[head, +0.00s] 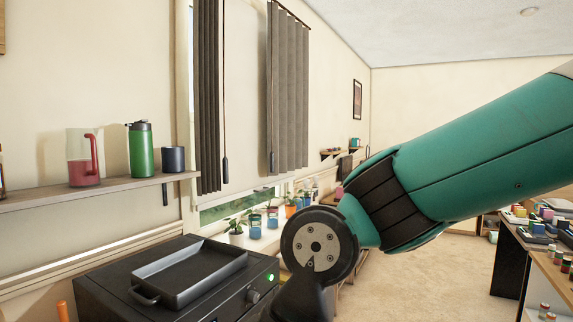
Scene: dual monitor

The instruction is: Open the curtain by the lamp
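Two dark grey pleated curtains hang at the window. The left curtain (208,95) is narrow and bunched. The right curtain (289,90) is wider and hangs below a dark rail (290,12). A dark pull cord with a weighted end (225,165) hangs beside the left curtain, and another (272,162) hangs at the right curtain's edge. A pale panel covers the window between them, with a green strip of outside below. I cannot make out a lamp. My teal arm crosses from the right; my gripper is outside the frame.
A black appliance (105,285) with a dark tray (190,272) stands at the lower left. A shelf (100,190) holds a pink-and-white jug, green bottle and dark mug. Potted plants (236,230) line the sill. A cluttered table (540,245) stands right. Carpet (430,280) between is clear.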

